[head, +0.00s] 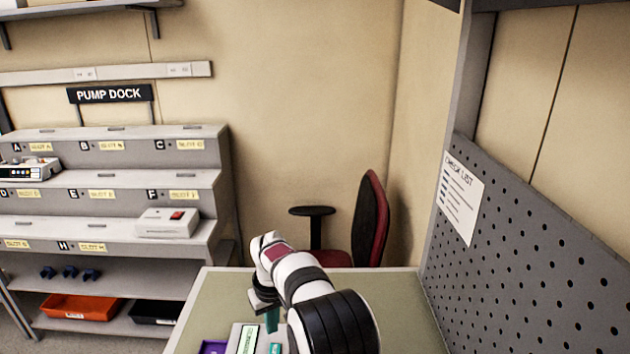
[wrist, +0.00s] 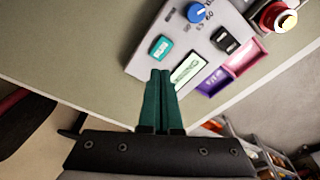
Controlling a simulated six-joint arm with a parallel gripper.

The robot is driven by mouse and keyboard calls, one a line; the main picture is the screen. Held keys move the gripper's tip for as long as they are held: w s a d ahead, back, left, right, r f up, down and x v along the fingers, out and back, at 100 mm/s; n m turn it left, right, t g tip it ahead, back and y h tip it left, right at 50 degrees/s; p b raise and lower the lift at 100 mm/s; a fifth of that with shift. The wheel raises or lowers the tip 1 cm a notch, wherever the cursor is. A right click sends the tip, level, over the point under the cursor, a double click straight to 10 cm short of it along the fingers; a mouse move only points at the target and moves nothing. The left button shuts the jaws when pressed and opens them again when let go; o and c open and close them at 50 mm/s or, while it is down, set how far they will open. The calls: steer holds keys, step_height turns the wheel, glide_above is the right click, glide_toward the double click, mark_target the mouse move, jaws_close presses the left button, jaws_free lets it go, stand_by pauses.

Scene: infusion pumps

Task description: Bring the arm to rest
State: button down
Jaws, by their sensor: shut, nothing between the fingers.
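My gripper (wrist: 160,92) is shut and empty, its two green fingers pressed together in the wrist view. In the head view my gripper (head: 271,322) points down over the green-topped table (head: 215,305), partly hidden by my arm. Just beyond the fingertips in the wrist view is a grey panel box (wrist: 212,50) with a blue knob, a teal button, a black switch and a small lit screen. I cannot tell whether the fingertips touch it.
A pump dock rack (head: 190,153) stands at the left, with a pump (head: 30,169) at A and a white box (head: 167,222) at F. A red chair (head: 371,220) is behind the table. A pegboard (head: 530,260) borders the right. Purple and pink trays (wrist: 246,58) sit beside the panel box.

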steer(key=shift+r, duration=0.65)
steer(key=s+d+r+m+g, duration=0.1)
steer(key=s+d+r+m, duration=0.2)
steer(key=s+d+r, duration=0.45)
steer(key=s+d+r+m, duration=0.3)
steer(key=s+d+r, duration=0.2)
steer(key=s, duration=0.6)
steer(key=s+d+f+m, duration=0.1)
steer(key=s+m, duration=0.1)
steer(key=s, duration=0.7)
steer(key=s+d+f+m+y, duration=0.1)
steer(key=s+d+f+m, duration=0.1)
steer(key=s, duration=0.8)
steer(key=shift+d+m+g, duration=0.2)
steer(key=shift+m+g, duration=0.2)
steer(key=shift+m, duration=0.4)
